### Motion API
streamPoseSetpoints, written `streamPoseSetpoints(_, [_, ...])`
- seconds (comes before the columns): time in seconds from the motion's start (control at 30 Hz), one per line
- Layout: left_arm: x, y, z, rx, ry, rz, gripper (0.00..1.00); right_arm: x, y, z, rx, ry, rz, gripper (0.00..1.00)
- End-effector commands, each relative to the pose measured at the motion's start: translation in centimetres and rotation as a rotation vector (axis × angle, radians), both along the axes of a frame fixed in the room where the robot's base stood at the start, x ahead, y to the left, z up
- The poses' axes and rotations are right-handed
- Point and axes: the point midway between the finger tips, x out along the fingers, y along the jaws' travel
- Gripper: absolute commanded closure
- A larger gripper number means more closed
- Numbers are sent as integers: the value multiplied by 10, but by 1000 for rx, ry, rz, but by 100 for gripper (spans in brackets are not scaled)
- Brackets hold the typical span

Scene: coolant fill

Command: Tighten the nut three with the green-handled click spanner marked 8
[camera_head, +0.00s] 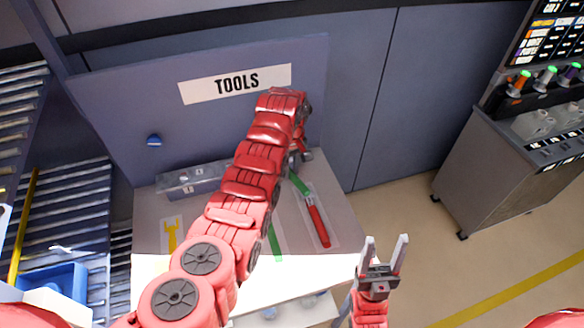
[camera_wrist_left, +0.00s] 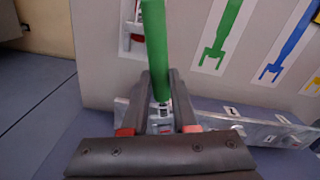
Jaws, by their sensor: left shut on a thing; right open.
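The green-handled spanner shows in the head view (camera_head: 299,185) just below my left gripper (camera_head: 297,156), and in the left wrist view (camera_wrist_left: 154,45). My left gripper (camera_wrist_left: 162,88) is shut on it, the green handle pointing away between the fingers. The mark 8 cannot be read. A grey metal block (camera_head: 205,176) with number labels lies on the tool table; it also shows in the left wrist view (camera_wrist_left: 215,119). My gripper is by its right end. Nut three and the spanner's head are hidden or too small to tell. My right gripper (camera_head: 386,245) is open and empty.
A red-handled spanner (camera_head: 317,222) lies on the table (camera_head: 147,213). Green (camera_head: 274,243) and yellow (camera_head: 172,232) spanner outlines are on the tabletop, and a blue one (camera_wrist_left: 291,45). The TOOLS panel (camera_head: 150,110) stands behind. A grey cabinet (camera_head: 500,170) is at right.

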Motion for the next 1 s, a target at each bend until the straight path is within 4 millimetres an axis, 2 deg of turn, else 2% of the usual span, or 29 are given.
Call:
streamPoseSetpoints(0.3, [0, 1, 0, 0, 0, -7, 100, 0, 0, 0, 0, 0, 0, 43])
streamPoseSetpoints(0.7, [-6, 10, 0, 0, -1, -120, 100, 0, 0, 0, 0, 0, 0, 43])
streamPoseSetpoints(1.0, [-7, 12, 1, 0, -3, -140, 100, 0, 0, 0, 0, 0, 0, 43])
